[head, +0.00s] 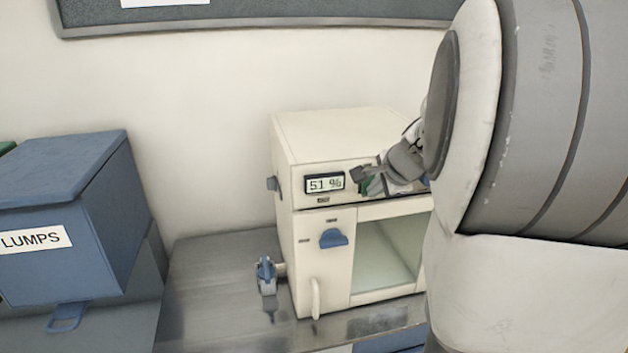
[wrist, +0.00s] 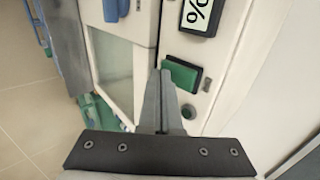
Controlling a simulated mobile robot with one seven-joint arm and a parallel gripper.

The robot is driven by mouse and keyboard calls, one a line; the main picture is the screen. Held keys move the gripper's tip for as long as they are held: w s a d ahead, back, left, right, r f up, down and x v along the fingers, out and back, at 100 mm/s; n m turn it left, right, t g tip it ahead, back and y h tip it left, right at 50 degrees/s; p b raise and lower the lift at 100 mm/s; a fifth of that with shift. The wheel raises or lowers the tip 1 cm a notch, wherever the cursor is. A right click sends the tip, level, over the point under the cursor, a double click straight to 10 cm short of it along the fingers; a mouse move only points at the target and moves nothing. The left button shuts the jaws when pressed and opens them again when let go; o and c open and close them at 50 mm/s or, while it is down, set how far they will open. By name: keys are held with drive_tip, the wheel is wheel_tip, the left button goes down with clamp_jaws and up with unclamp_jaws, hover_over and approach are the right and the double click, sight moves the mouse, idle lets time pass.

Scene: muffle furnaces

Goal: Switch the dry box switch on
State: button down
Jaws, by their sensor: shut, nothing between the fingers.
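The dry box (head: 315,135) is a cream cabinet on a metal bench, with a display (head: 325,183) reading 51 %. A green rocker switch (wrist: 182,73) in a dark housing sits on its front panel beside the display in the wrist view. A bit of green (head: 364,187) shows by my gripper in the head view. My gripper (head: 360,176) is shut and empty in front of the panel, right of the display. In the wrist view its fingertips (wrist: 167,76) are at the switch's edge; I cannot tell whether they touch. The fingers partly cover the switch's surroundings.
The dry box has a blue knob (head: 333,238), a pale handle (head: 316,298) and a glass window (head: 385,255). A blue-handled valve (head: 267,275) stands out at its left. A blue bin labelled LUMPS (head: 75,215) stands left. Bare bench (head: 210,290) lies between.

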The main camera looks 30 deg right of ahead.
drive_tip(key=shift+w+f+b, duration=0.1)
drive_tip(key=shift+w+b, duration=0.1)
drive_tip(key=shift+b, duration=0.6)
drive_tip(key=shift+t, duration=0.3)
drive_tip(key=shift+r+p, duration=0.65)
drive_tip(key=shift+r, duration=0.2)
drive_tip(key=shift+s, duration=0.1)
